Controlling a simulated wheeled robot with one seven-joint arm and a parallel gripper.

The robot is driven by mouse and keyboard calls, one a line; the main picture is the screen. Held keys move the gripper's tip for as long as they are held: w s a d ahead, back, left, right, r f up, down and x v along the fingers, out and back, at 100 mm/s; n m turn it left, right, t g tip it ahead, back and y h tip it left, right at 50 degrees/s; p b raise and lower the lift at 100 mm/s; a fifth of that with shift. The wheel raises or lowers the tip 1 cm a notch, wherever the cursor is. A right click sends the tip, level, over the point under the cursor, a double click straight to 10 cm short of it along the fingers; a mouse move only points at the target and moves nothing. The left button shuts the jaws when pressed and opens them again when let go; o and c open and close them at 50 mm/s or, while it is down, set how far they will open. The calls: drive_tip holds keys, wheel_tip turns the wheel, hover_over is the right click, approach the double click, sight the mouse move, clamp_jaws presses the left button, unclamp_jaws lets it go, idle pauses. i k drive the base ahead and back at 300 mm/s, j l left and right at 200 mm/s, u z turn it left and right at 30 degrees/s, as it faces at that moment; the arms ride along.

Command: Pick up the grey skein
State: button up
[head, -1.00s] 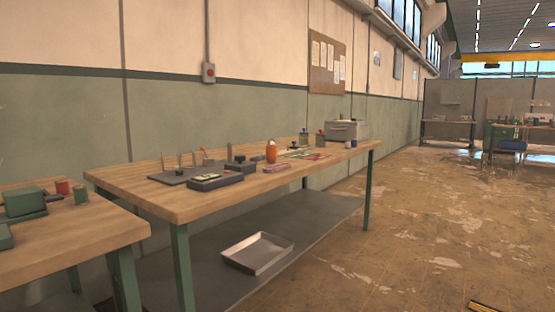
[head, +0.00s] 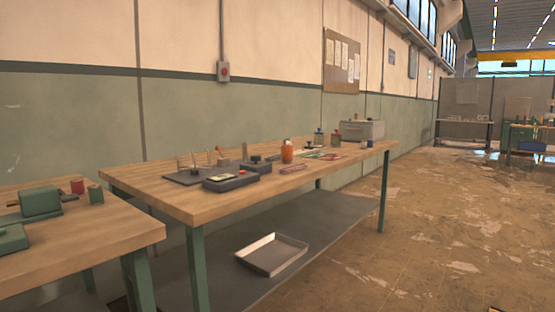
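I cannot make out a grey skein for certain in the head view. Several small items stand on the long wooden workbench (head: 150,190), too small to name with certainty. Among them are a dark board with upright pegs (head: 190,178), a dark box with a pale top (head: 231,182), an orange bottle (head: 287,152) and flat pinkish-red pieces (head: 293,167). My gripper is not in view.
A second bench (head: 90,243) at the left holds green devices (head: 41,203) and red (head: 77,186) and green cylinders. A metal tray (head: 272,256) lies on the lower shelf. A grey case (head: 361,130) stands at the far end. The floor (head: 440,230) at right is open.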

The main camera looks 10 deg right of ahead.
sight(278, 157)
drive_tip(key=i+l+u, duration=0.15)
drive_tip(key=i+l, duration=0.95)
drive_tip(key=i, duration=0.1)
